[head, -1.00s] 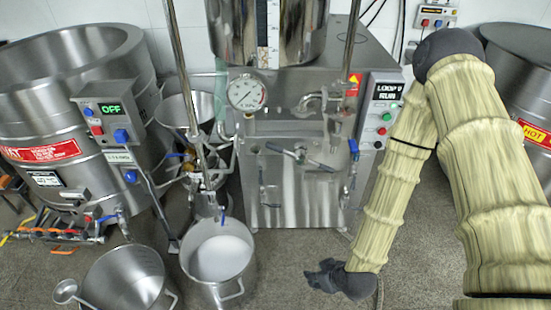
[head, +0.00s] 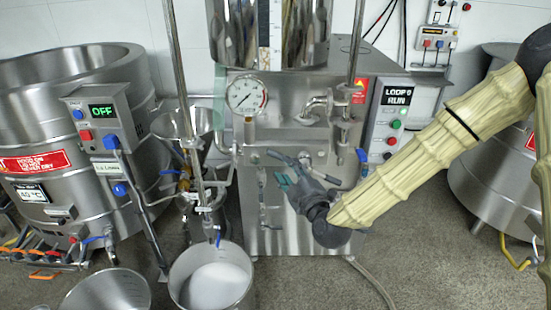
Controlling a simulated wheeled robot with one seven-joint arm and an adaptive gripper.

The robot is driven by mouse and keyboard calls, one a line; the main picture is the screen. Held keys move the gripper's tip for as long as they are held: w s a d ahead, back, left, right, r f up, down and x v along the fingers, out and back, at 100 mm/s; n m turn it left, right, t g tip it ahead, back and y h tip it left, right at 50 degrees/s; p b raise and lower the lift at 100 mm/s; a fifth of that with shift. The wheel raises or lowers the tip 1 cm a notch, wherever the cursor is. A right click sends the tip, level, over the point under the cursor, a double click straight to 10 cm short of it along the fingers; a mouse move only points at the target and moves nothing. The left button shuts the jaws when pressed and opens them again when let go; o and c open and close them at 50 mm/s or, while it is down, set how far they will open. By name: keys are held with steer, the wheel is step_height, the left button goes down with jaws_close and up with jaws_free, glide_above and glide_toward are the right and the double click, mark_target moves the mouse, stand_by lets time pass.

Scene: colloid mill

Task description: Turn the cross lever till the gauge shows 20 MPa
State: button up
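The pressure gauge (head: 247,95) is a round white dial on the mill's steel front; its needle slants, but the figures are too small to read. The cross lever (head: 340,183) is a metal bar below the gauge, and my gripper hides most of it. In the head view, my gripper (head: 277,168) is dark grey with teal finger pads. It is in front of the lever, its fingers apart and pointing up and left. I cannot tell whether they touch the lever.
A panel (head: 396,95) with a LOOP display and buttons is right of the gauge. A blue-handled valve (head: 362,158) is right of my gripper. Left stand a pot of white liquid (head: 214,285) and a large steel vat (head: 75,110). Pipes stand in front of the mill.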

mark_target(277, 157)
steer(key=x, duration=0.9)
steer(key=shift+w+f, duration=0.1)
steer(key=shift+a, duration=0.1)
jaws_close()
